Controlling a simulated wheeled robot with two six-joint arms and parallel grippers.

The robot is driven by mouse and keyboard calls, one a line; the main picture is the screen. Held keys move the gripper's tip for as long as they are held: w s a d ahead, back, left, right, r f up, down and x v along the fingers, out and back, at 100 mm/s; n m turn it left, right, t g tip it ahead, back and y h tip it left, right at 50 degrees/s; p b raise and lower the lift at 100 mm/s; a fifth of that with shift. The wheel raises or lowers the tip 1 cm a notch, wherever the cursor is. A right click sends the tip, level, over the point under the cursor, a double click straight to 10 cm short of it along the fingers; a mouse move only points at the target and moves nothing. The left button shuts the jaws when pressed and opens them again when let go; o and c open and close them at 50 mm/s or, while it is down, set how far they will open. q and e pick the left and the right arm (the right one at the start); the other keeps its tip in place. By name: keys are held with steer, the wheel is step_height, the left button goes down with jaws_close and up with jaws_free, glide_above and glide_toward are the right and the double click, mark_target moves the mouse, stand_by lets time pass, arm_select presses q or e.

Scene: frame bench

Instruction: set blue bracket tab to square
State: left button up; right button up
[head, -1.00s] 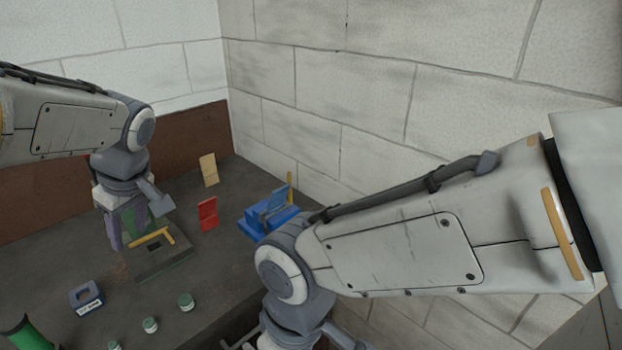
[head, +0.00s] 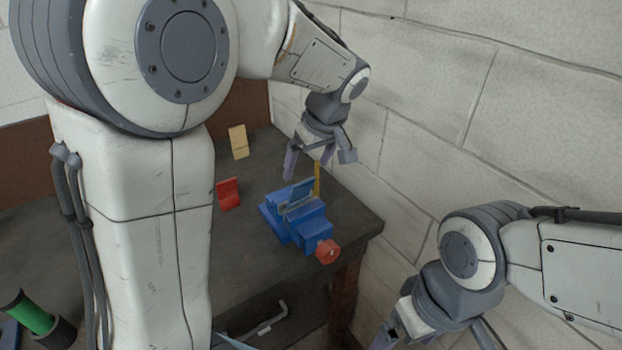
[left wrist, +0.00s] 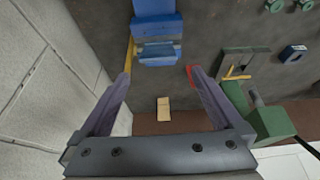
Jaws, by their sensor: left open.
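The blue bracket (head: 298,193) stands in the jaws of a blue vise (head: 290,228), its flat plate tilted up. In the left wrist view the bracket (left wrist: 160,50) lies across the vise (left wrist: 154,28). The exact angle of its tab is too small to tell. My left gripper (head: 308,167) is open and empty, pointing down above and behind the bracket. Its spread fingers also show in the left wrist view (left wrist: 158,76), with the bracket beyond them. My right gripper (head: 405,335) is low at the bottom edge, away from the bench, its fingertips partly cut off.
A red bracket (head: 228,194) and a tan one (head: 238,142) stand left of the vise. A yellow upright piece (head: 317,180) stands beside it.

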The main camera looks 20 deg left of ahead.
mark_target(304, 181)
arm_select(q)
steer(key=x, duration=0.4)
steer(key=p+x, duration=0.1)
steer(key=x, duration=0.3)
steer(key=shift+d, duration=0.2)
arm_select(e)
steer(key=shift+d+r, duration=0.15)
steer(key=shift+r, duration=0.45)
arm_select(q)
steer(key=shift+c, duration=0.3)
